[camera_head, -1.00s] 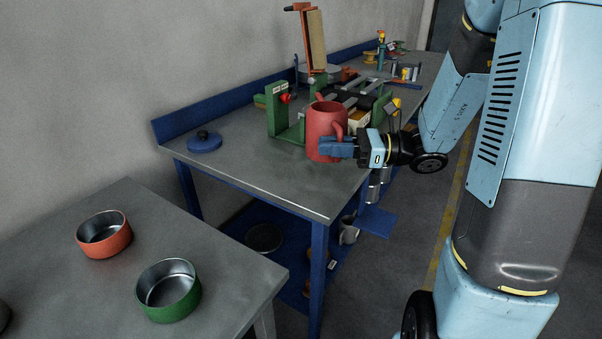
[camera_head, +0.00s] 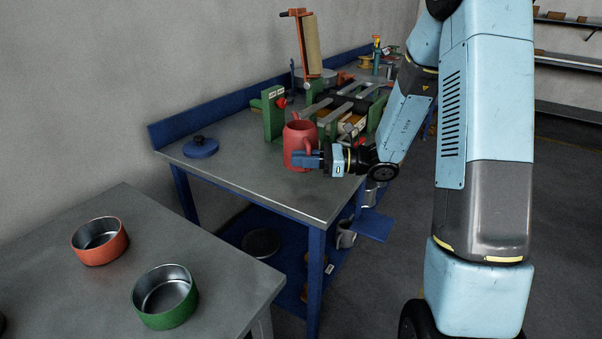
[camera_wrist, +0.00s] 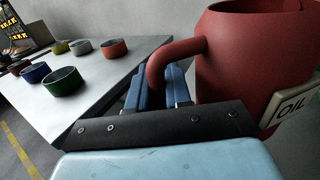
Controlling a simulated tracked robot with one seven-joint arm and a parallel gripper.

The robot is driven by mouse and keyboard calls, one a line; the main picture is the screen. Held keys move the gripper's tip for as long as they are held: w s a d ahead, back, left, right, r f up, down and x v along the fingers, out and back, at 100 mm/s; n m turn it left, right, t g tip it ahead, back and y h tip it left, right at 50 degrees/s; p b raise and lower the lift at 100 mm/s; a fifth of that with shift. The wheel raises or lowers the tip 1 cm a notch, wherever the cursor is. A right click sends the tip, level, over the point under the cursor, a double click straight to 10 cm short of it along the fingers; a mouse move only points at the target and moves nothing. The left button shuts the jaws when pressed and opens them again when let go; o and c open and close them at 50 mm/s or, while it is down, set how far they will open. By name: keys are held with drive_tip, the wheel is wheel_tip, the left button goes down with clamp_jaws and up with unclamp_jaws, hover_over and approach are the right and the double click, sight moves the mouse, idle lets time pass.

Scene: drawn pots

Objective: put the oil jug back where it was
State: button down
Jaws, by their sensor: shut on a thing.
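The red oil jug (camera_head: 299,145) is upright at the front part of the blue-framed bench (camera_head: 250,185), and I cannot tell whether its base touches the top. In the wrist view the jug (camera_wrist: 250,55) fills the upper right, with part of its OIL label (camera_wrist: 290,108) at the edge. My gripper (camera_head: 308,160) reaches in from the right at the jug's side. In the wrist view my blue fingers (camera_wrist: 163,88) are shut on the jug's handle (camera_wrist: 172,55), and their tips are partly hidden by it.
Behind the jug stand a green-ended frame (camera_head: 272,112) and metal bars (camera_head: 345,100). A blue lid (camera_head: 200,147) lies on the bench's left, with bare top between. A nearer grey table (camera_head: 200,245) holds an orange pot (camera_head: 100,241) and a green pot (camera_head: 164,297).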

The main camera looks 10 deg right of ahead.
drive_tip(key=f, duration=0.1)
drive_tip(key=w+f, duration=0.2)
drive_tip(key=shift+w+a, duration=0.15)
drive_tip(key=shift+a, duration=0.1)
drive_tip(key=shift+f, duration=1.35)
drive_tip(key=c, duration=1.1)
unclamp_jaws()
drive_tip(key=shift+f, duration=0.1)
drive_tip(key=shift+o, duration=0.2)
